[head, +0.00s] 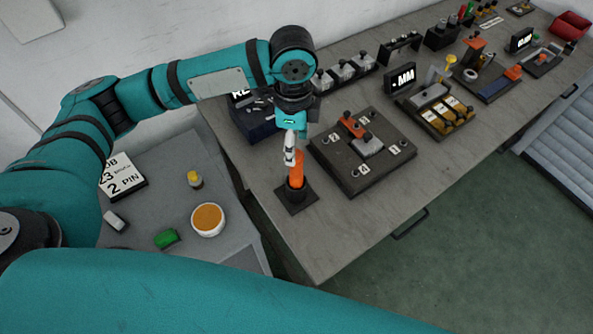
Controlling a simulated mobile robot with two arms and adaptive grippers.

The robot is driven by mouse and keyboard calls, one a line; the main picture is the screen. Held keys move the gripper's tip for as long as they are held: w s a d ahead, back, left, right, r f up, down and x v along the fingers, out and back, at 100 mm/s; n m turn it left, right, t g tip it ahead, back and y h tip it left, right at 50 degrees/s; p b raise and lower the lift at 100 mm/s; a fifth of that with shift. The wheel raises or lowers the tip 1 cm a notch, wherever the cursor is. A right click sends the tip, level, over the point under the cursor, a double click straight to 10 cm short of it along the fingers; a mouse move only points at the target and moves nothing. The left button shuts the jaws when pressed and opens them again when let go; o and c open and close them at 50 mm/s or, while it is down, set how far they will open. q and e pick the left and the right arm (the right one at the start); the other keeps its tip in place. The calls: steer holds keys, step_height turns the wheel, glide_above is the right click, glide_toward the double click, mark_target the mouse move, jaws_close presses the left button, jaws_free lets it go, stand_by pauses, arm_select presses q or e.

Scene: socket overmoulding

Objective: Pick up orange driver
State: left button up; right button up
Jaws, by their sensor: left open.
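The orange driver (298,170) stands upright in a dark holder (296,201) with a square base, near the front left corner of the grey workbench. My left gripper (290,158) points down at the top of the driver. Its fingers overlap the driver's upper end in the head view, and I cannot tell whether they touch it. The left gripper is open. My right gripper is not in view.
A dark fixture plate (375,176) with orange and grey parts lies right of the driver. A dark blue bin (253,122) stands behind left. A lower side table (243,248) holds an orange-filled cup (208,219) and a green piece (166,239).

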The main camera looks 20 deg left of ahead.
mark_target(297, 169)
arm_select(q)
step_height(297, 169, down, 4)
steer(key=shift+r+p, duration=0.1)
steer(key=shift+p, duration=0.2)
steer(key=f, duration=0.1)
steer(key=f+p, duration=0.1)
steer(key=f, duration=0.2)
steer(key=shift+s+d+f+p, duration=0.25)
steer(key=shift+d+p, duration=0.05)
steer(key=shift+p, duration=0.1)
steer(key=shift+f, duration=0.55)
jaws_close()
steer(key=shift+w+r, duration=0.1)
